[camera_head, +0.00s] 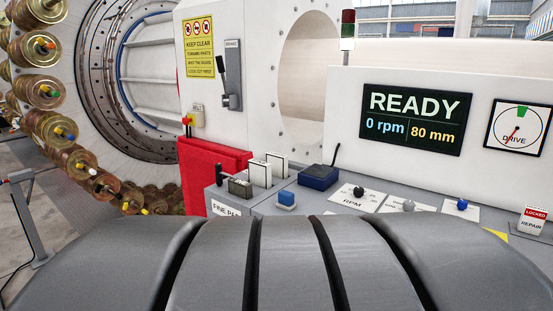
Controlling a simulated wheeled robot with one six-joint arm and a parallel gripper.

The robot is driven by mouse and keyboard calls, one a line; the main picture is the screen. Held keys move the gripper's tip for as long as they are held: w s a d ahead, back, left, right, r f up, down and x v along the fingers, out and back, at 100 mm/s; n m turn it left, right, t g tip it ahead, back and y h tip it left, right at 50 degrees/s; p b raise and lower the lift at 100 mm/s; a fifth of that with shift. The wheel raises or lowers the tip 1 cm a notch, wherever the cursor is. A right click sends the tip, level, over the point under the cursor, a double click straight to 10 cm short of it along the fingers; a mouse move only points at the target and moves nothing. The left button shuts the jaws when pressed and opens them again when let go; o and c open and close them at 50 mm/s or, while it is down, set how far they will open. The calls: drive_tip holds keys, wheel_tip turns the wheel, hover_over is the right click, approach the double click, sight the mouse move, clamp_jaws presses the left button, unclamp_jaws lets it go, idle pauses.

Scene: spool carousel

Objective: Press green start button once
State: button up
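I cannot make out a green start button in the head view. A broad grey, dark-banded shape, apparently part of my own arm, covers the lower picture and hides the console's near part. My gripper is not in view. The display (416,118) reads READY, 0 rpm, 80 mm.
A carousel of copper-coloured spools (47,127) stands at the left by a large ring. A red panel (210,170), a lever (229,80) and a yellow KEEP CLEAR sign (199,47) are beside it. A LOCKED, REPAIR tag (532,220) is at the right.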

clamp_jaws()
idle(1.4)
